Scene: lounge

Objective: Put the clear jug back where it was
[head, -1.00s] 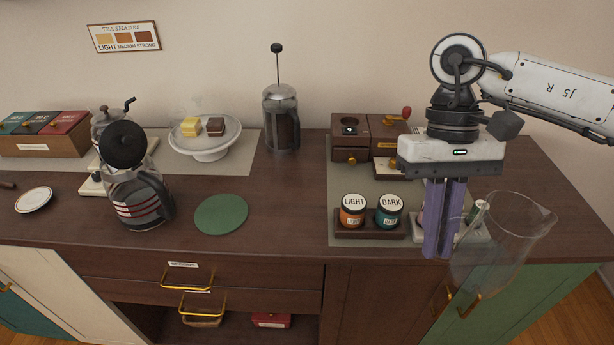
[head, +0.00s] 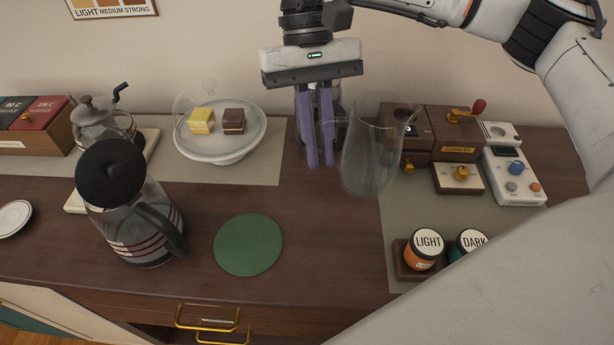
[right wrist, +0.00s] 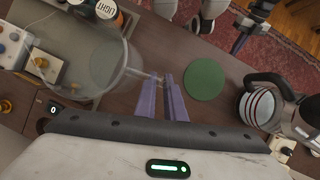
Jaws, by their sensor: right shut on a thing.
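The clear jug (head: 370,158) is upright and hangs from my right gripper (head: 318,165) above the back of the counter. The purple fingers are shut on its handle, on the jug's left side. In the right wrist view the jug (right wrist: 80,55) is a large see-through shape left of the fingers. A bare green round mat (head: 248,245) lies on the counter, lower left of the jug in the head view. Part of my left gripper (right wrist: 240,42) shows at the top of the right wrist view; its opening is unclear.
A striped dark-lidded pot (head: 140,220) stands left of the mat. A cake stand (head: 215,150) is behind it. The French press (head: 340,100) is mostly hidden behind my right gripper. A wooden grinder (head: 400,135), white scale (head: 512,175) and jars (head: 425,248) are to the right.

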